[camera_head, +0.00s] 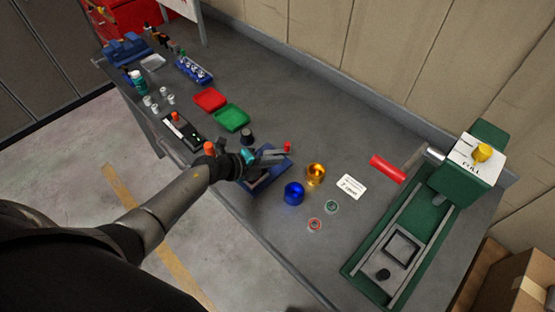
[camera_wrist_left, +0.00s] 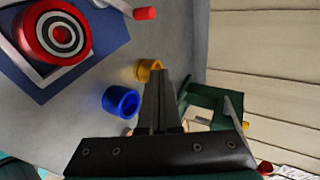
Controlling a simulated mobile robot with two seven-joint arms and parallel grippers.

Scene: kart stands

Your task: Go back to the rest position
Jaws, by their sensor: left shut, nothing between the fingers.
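My left gripper (camera_head: 276,157) reaches in from the left over the dark workbench (camera_head: 340,130) in the head view. Its fingers (camera_wrist_left: 160,100) are together and empty in the left wrist view. It hangs over a blue fixture (camera_head: 268,180), which it partly hides; I cannot tell the exact height. In the wrist view the blue fixture (camera_wrist_left: 115,35) carries a round red part with dark and light rings (camera_wrist_left: 57,38). A blue cup (camera_head: 294,193) and a gold cup (camera_head: 316,173) stand to the right of the gripper. My right gripper is not in view.
Red (camera_head: 209,99) and green (camera_head: 231,118) trays lie left of the gripper. A white card (camera_head: 351,187) and two small rings lie near the cups. A wall runs behind the bench.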

